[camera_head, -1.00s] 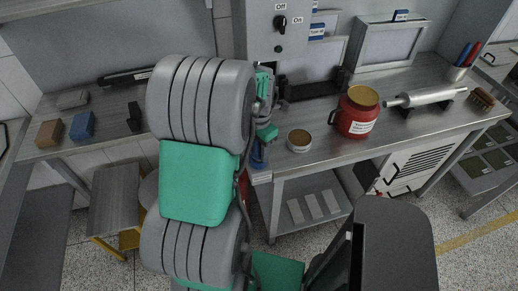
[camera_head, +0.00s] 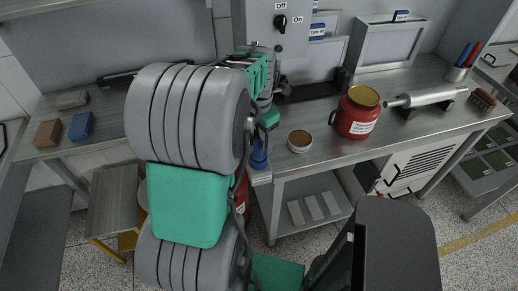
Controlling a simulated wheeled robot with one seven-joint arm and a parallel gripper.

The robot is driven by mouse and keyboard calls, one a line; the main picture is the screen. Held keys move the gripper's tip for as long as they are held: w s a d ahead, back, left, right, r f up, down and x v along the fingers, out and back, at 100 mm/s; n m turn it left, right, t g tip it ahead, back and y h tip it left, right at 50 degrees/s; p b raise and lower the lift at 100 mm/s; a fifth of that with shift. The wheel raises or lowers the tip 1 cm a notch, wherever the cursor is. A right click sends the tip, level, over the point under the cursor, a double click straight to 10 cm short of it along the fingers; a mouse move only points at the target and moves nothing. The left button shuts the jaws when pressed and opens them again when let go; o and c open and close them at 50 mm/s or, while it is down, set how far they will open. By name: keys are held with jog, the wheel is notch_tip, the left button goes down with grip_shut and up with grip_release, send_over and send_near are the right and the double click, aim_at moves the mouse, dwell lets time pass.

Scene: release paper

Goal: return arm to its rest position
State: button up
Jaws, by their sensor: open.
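My arm, with grey ribbed joints and green links, fills the left-centre of the head view. It is bent upward and reaches over the front of the bench. My gripper (camera_head: 267,112) is partly visible behind the upper grey joint, in front of the grey control box. It is open, and no object shows in it. Most of the hand is hidden by my arm.
On the metal bench stand an open round tin (camera_head: 299,141), a red canister (camera_head: 357,112) and a rolling pin (camera_head: 425,97) on a stand. A blue item (camera_head: 258,155) is close beside my arm. Brown (camera_head: 47,133) and blue (camera_head: 80,126) blocks lie left.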

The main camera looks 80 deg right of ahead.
notch_tip(320, 180, up, 2)
dwell(0.5)
jog(key=shift+w+r, duration=0.1)
jog(key=shift+w, duration=0.2)
jog(key=w+a+r+m+t+h, duration=0.1)
jog(key=w+a+r+m, duration=0.1)
jog(key=w+a, duration=0.8)
jog(key=w+a+r+m, duration=0.25)
jog(key=w+a, duration=0.55)
jog(key=w, duration=0.5)
jog(key=w+a+m+t+y, duration=0.1)
jog(key=a+m, duration=0.5)
jog(key=a, duration=1.7)
jog(key=shift+w+a+f+t, duration=0.15)
jog(key=shift+w+a+t, duration=0.15)
jog(key=shift+w+t, duration=0.5)
jog(key=shift+s+m, duration=0.15)
jog(key=shift+m, duration=0.1)
